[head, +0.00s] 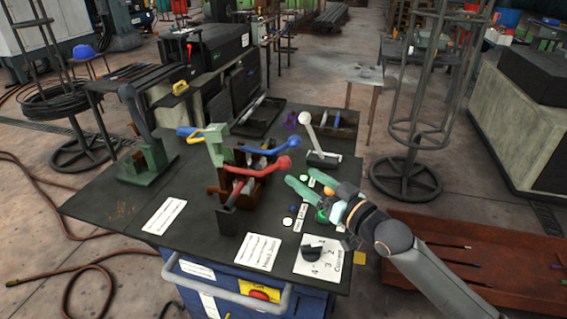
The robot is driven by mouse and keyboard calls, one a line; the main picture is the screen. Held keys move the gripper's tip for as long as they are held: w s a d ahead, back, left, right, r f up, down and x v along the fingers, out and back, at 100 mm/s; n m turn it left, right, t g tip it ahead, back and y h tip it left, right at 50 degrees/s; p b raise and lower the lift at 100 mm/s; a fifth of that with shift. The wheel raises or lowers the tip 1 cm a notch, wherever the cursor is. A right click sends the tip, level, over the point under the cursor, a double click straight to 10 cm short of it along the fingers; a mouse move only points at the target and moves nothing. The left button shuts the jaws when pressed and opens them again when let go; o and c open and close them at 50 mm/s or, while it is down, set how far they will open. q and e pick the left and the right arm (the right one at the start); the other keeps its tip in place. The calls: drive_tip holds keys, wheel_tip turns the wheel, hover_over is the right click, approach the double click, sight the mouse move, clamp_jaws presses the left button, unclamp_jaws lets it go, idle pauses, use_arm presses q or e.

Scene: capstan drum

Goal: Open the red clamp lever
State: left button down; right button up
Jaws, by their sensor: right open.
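The red clamp lever (256,171) is on a brown and grey fixture (232,195) in the middle of the dark workbench. It runs roughly sideways, with its round red knob at the right end. My right gripper (304,180) has green fingers and comes in from the right. Its fingers are spread and empty, with the tips just right of the red knob and apparently apart from it. I cannot tell the exact depth gap. A similar blue lever (262,147) sits just behind the red one. My left gripper is not in view.
A white-knobbed lever (310,133) stands behind my right gripper. A yellow and blue handle (188,132) and a green press (147,160) are to the left. A black dial (313,252) is on the front right panel. The workbench's front left is mostly clear.

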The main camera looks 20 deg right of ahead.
sight(289, 167)
drive_tip(key=x, duration=0.8)
clamp_jaws()
idle(0.5)
idle(0.9)
